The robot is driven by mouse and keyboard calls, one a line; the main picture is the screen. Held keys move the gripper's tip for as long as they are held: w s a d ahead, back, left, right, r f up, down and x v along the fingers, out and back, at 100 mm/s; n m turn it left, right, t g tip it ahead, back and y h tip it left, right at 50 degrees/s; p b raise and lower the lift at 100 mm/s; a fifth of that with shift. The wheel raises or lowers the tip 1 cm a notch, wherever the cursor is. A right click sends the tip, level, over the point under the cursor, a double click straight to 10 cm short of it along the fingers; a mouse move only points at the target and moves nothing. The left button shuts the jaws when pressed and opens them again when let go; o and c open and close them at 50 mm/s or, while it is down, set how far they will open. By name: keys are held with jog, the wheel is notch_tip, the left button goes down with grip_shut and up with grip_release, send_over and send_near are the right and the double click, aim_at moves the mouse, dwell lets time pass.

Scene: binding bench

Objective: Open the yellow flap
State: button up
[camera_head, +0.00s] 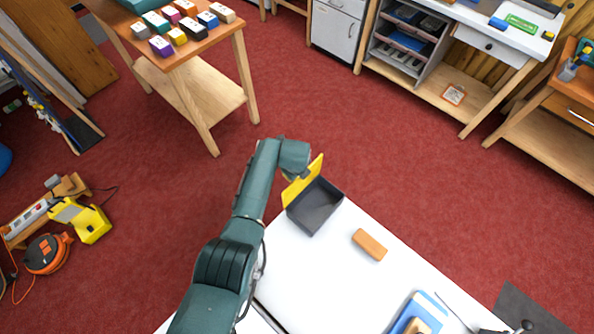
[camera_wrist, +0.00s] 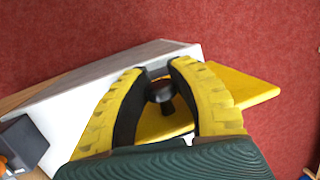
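The yellow flap (camera_head: 302,182) stands raised at the upper-left edge of a dark grey open box (camera_head: 315,206), whose inside shows in the head view. The flap also fills the middle right of the wrist view (camera_wrist: 235,87), a flat yellow plate with a dark round knob (camera_wrist: 160,92). My gripper (camera_wrist: 159,66) is at the flap, its two yellow-and-black fingers on either side of the knob and closed in close to it. Finger contact is partly hidden. In the head view the fingers are hidden behind my wrist and the flap.
The box stands at the corner of a white bench top (camera_head: 310,268). An orange-brown block (camera_head: 369,245) lies to its right, and a blue item (camera_head: 418,312) lies nearer the front. Red carpet beyond the bench corner is clear. A wooden table (camera_head: 185,50) stands farther off.

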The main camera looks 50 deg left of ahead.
jog(key=o, duration=0.6)
jog(key=shift+s+a+r, duration=0.1)
jog(key=shift+a+r, duration=0.1)
jog(key=shift+a, duration=0.2)
jog(key=v, duration=1.2)
jog(key=shift+d, duration=0.15)
